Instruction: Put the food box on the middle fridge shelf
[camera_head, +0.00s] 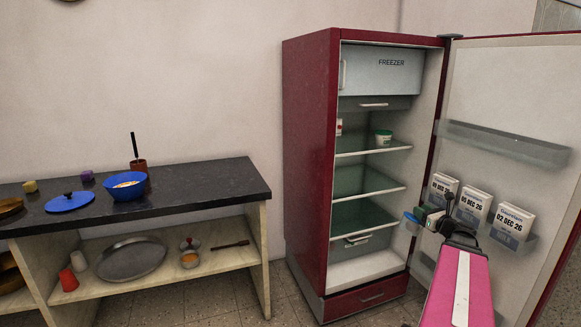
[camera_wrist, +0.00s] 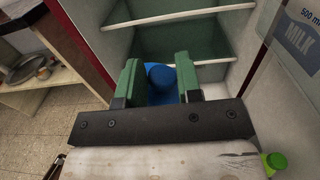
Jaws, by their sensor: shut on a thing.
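My gripper (camera_head: 429,214) is in front of the open fridge (camera_head: 309,160), near its door, at about the height of the lower shelves. In the wrist view my gripper's green fingers (camera_wrist: 160,82) are shut on the blue knob (camera_wrist: 161,76) of a blue-lidded thing, apparently the food box. A blue bit of the food box (camera_head: 411,217) shows in the head view; the fingers and knob hide most of it. The middle shelf (camera_head: 369,192) looks empty. Two pale shelf edges show ahead in the wrist view; I cannot tell which shelves.
The upper shelf (camera_head: 375,152) holds a green-and-white tub (camera_head: 383,138) and a small red-and-white item (camera_head: 339,127). The open door (camera_head: 500,90) carries dated cartons (camera_head: 472,205) close beside my gripper. A counter (camera_head: 215,185) with a blue bowl (camera_head: 125,187) stands left.

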